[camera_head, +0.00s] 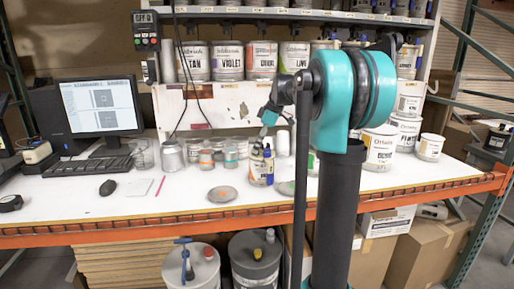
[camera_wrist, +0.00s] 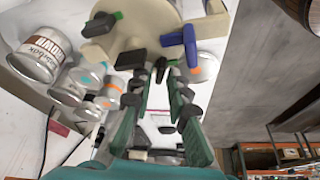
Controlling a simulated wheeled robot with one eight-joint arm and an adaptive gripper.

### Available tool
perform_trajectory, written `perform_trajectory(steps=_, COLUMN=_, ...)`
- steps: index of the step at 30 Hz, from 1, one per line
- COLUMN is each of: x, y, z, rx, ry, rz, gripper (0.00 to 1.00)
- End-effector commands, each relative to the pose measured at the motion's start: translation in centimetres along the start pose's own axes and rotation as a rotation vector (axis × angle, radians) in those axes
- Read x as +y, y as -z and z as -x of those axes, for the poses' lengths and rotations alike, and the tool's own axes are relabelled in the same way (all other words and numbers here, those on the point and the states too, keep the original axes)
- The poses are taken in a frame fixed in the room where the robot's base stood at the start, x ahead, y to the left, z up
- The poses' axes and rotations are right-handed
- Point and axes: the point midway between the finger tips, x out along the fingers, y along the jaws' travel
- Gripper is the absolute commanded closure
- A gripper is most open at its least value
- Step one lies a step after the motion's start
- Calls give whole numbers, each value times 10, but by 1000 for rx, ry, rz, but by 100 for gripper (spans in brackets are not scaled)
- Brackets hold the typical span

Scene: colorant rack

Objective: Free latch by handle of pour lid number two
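A beige round pour lid (camera_wrist: 150,18) fills the top middle of the wrist view, partly cut off by the frame. It carries a black handle (camera_wrist: 99,24), a blue handle (camera_wrist: 175,38) and small green and blue pieces. I cannot read a number on it. My gripper's green-and-black fingers (camera_wrist: 158,82) point up at the lid's lower edge, with a gap between them and nothing visibly held. Whether the tips touch the lid is unclear. In the head view my gripper (camera_head: 267,118) is small, above the bench and near a container with blue and yellow parts (camera_head: 262,165).
Labelled cans (camera_head: 225,62) line the shelf behind. Several cans (camera_head: 381,148) stand at the bench's right.

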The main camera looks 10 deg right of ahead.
Motion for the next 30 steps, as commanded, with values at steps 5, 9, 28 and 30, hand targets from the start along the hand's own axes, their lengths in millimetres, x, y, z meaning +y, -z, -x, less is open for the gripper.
perform_trajectory(steps=5, x=0, y=-1, z=26, rx=0, ry=-1, rz=-2, gripper=84)
perform_trajectory(steps=9, x=0, y=0, z=55, rx=0, ry=-1, rz=-2, gripper=84)
perform_trajectory(steps=28, x=0, y=0, z=116, rx=0, ry=0, rz=0, gripper=84)
perform_trajectory(steps=30, x=0, y=0, z=116, rx=0, ry=0, rz=0, gripper=84)
